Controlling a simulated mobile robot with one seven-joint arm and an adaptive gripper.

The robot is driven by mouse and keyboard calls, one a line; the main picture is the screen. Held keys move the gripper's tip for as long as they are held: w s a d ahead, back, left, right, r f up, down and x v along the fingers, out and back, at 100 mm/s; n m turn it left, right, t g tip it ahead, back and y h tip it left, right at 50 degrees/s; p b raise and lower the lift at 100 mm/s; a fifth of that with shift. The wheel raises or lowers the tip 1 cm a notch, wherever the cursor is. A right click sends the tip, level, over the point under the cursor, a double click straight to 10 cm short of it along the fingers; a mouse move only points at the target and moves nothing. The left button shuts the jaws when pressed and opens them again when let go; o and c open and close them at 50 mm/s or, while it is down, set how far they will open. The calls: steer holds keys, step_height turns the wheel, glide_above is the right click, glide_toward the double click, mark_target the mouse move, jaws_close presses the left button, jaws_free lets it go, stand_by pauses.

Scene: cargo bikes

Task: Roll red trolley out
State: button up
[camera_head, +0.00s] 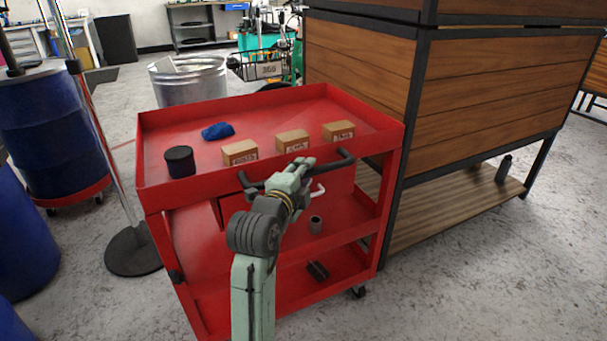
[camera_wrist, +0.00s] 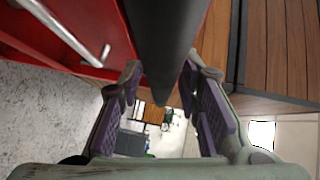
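The red trolley (camera_head: 150,190) stands upright on its wheels, its right side close beside a wooden-panelled bench. Its black push handle (camera_head: 345,160) faces me, and the bar shows in the wrist view (camera_wrist: 168,35). My gripper (camera_head: 303,165) is at the middle of this handle. In the wrist view my gripper's fingers (camera_wrist: 162,75) are apart, one on each side of the bar. They look open, with no clear clamping contact. My gripper hides the middle of the handle in the head view. A silver drawer pull (camera_wrist: 85,40) is beside it.
On the trolley top are three cardboard boxes (camera_head: 292,141), a black cylinder (camera_head: 180,161) and a blue cloth (camera_head: 217,131). The wooden bench (camera_head: 470,95) blocks the right. A post base (camera_head: 133,250) and blue barrels (camera_head: 50,130) stand left. A metal bin (camera_head: 190,82) is behind.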

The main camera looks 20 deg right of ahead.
steer(key=shift+r, duration=0.1)
steer(key=v, duration=0.7)
steer(key=shift+s+a, duration=0.2)
stand_by(0.5)
